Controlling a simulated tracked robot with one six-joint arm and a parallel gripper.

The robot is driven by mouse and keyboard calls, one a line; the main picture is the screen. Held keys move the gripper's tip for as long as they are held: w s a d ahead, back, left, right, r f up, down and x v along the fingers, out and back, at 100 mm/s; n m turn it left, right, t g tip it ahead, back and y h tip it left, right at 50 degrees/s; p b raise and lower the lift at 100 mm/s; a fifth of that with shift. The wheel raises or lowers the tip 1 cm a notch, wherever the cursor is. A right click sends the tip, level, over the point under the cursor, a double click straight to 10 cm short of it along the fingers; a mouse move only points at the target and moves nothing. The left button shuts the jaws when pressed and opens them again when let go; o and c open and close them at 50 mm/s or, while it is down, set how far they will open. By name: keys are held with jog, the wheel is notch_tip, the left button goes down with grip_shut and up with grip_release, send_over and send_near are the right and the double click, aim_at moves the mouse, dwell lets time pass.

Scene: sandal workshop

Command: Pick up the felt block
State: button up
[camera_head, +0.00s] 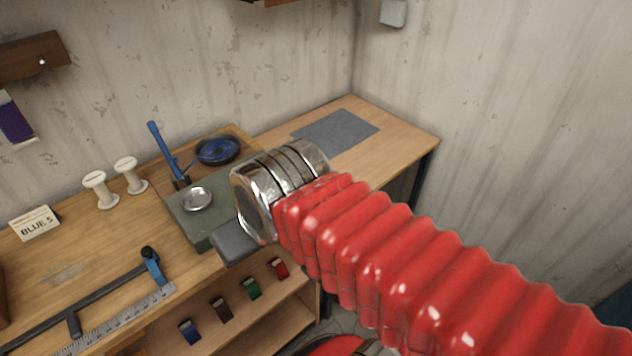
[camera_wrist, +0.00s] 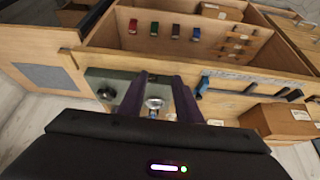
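I cannot make out a thing that is clearly the felt block. A small dark grey block shape (camera_head: 234,242) shows at the bench's front edge, beside my metal wrist; I cannot tell whether it is a loose block or part of my gripper. My gripper (camera_wrist: 157,95) shows in the wrist view as two dark purple fingers, apart, with no held thing visible between them. Beyond them lies a round silver dish (camera_wrist: 155,103), on a dark green box (camera_head: 218,210). In the head view my wrist and red arm hide part of the bench.
Two white spools (camera_head: 101,189), a "BLUE 5" card (camera_head: 35,223) and a ruler (camera_head: 118,320) lie left. A flat grey mat (camera_head: 337,132) lies right. Several coloured pieces sit on the shelf below.

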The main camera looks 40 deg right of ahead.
jog(key=shift+o, duration=0.2)
jog(key=o, duration=0.3)
jog(key=shift+w+r, duration=0.15)
jog(key=shift+w, duration=0.1)
jog(key=o, duration=0.7)
jog(key=shift+g, duration=0.5)
jog(key=w+d, duration=0.2)
jog(key=w+d+r, duration=0.1)
jog(key=w+d, duration=0.1)
jog(key=w, duration=0.1)
jog(key=w+d+r, duration=0.1)
jog(key=w+d, duration=0.1)
jog(key=shift+w, duration=0.4)
jog(key=shift+c, duration=0.2)
jog(key=w+d+f+g, duration=0.1)
jog(key=w+d+f, duration=0.2)
jog(key=w+d, duration=0.5)
jog(key=w+d+f+g, duration=0.1)
jog(key=w+d+f, duration=0.3)
jog(key=d, duration=0.7)
jog(key=w+d+f, duration=0.3)
jog(key=d+f, duration=0.3)
jog(key=d, duration=0.6)
jog(key=shift+w+d+f+g, duration=0.15)
jog(key=shift+g, duration=0.25)
